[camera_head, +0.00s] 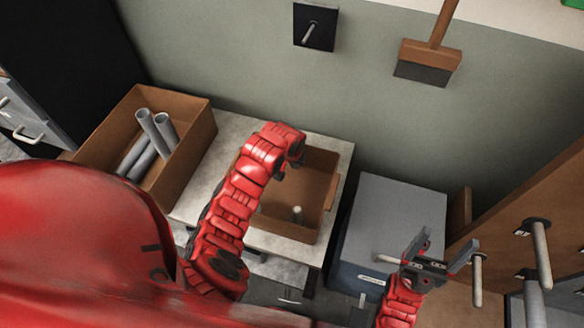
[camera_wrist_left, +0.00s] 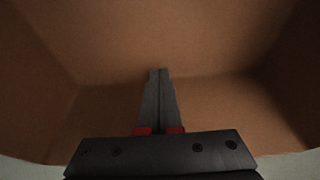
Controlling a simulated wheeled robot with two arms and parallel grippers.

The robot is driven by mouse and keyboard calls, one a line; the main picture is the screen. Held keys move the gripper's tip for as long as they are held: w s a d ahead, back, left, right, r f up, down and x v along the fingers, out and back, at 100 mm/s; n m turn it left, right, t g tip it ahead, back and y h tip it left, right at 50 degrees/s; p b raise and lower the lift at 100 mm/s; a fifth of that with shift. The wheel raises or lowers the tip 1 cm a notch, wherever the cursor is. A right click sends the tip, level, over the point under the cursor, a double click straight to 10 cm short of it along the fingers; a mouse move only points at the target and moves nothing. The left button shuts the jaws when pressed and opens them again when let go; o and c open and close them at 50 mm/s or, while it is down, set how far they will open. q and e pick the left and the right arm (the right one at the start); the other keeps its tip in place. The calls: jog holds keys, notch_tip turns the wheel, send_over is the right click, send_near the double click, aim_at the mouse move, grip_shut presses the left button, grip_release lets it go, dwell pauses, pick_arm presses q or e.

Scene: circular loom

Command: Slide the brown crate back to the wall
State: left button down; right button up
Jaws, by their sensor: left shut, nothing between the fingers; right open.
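The brown crate (camera_head: 320,192) stands on a light grey table, its back side near the wall. A small pale peg-like object (camera_head: 297,213) shows inside it. My left arm reaches over the crate's left part and hides some of it. In the left wrist view my left gripper (camera_wrist_left: 158,74) is shut and empty, with the crate's brown inner faces (camera_wrist_left: 160,40) around and ahead of it. I cannot tell whether the fingertips touch the crate. My right gripper (camera_head: 440,252) is open and empty, to the right of the crate, over the front of a grey cabinet.
A larger brown box (camera_head: 190,150) with several grey tubes (camera_head: 150,140) stands left of the table (camera_head: 208,150). The grey cabinet (camera_head: 395,215) is to the right. A brush (camera_head: 428,60) and a black wall plate (camera_head: 314,28) hang on the wall. Pegs (camera_head: 541,250) stick out at the right.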

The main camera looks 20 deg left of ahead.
pick_arm(q)
jog(key=shift+w, duration=0.5)
jog(key=w+b, duration=0.3)
jog(key=w, duration=0.1)
jog(key=w+b, duration=0.7)
jog(key=w, duration=0.1)
jog(key=shift+w+a+f, duration=0.1)
jog(key=shift+a+f, duration=0.15)
jog(key=shift+a, duration=0.15)
jog(key=shift+w+b, duration=0.55)
jog(key=shift+b, duration=0.25)
jog(key=shift+w+r, duration=0.25)
jog(key=shift+s, duration=0.1)
